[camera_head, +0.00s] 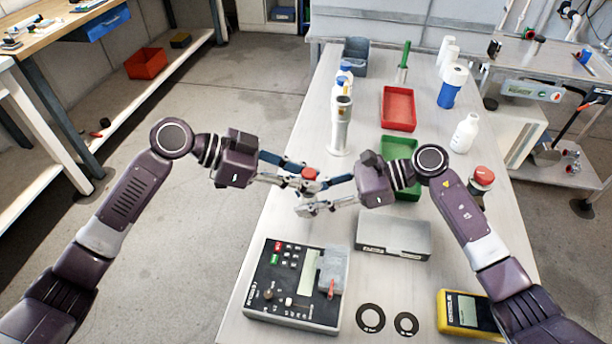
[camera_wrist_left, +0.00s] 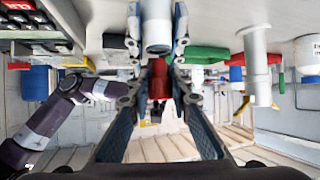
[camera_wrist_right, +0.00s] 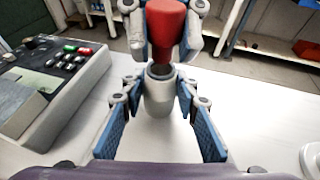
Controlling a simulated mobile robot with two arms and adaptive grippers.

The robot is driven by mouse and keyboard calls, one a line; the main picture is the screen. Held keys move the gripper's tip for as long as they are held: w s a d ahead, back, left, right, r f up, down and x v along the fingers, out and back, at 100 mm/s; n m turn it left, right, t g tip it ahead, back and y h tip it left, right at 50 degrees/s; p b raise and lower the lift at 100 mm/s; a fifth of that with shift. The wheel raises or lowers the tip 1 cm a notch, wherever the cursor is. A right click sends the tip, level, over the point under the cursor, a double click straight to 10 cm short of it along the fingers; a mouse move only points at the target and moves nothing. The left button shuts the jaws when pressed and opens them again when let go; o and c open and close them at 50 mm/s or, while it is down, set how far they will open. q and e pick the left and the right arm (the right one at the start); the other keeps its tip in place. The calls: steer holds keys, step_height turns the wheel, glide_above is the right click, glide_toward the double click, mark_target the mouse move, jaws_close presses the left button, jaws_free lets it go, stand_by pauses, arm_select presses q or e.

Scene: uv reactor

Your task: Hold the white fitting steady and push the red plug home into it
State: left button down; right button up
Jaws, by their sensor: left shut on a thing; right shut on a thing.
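My left gripper (camera_head: 304,174) is shut on the red plug (camera_wrist_right: 166,25), which also shows between its fingers in the left wrist view (camera_wrist_left: 158,80). My right gripper (camera_head: 318,194) is shut on the white fitting (camera_wrist_right: 158,98), a short light cylinder with a round mouth, seen also in the left wrist view (camera_wrist_left: 157,28). The two grippers meet above the bench, fingers close together. In the right wrist view the plug stands over the fitting, roughly in line with it, its narrow lower end at the mouth. How deep it sits inside, I cannot tell.
Below the grippers in the head view are a control box (camera_head: 292,310), a grey case (camera_head: 392,240) and two dark rings (camera_head: 371,318). A yellow meter (camera_head: 466,312), a green tray (camera_head: 398,148), a red tray (camera_head: 397,108) and white bottles (camera_head: 464,134) stand around the bench.

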arm_select(q)
steer(key=shift+f, duration=1.25)
steer(key=c, duration=1.7)
jaws_free()
steer(key=shift+f, duration=0.15)
steer(key=shift+a, duration=0.15)
steer(key=v, duration=1.2)
steer(key=shift+c, duration=0.2)
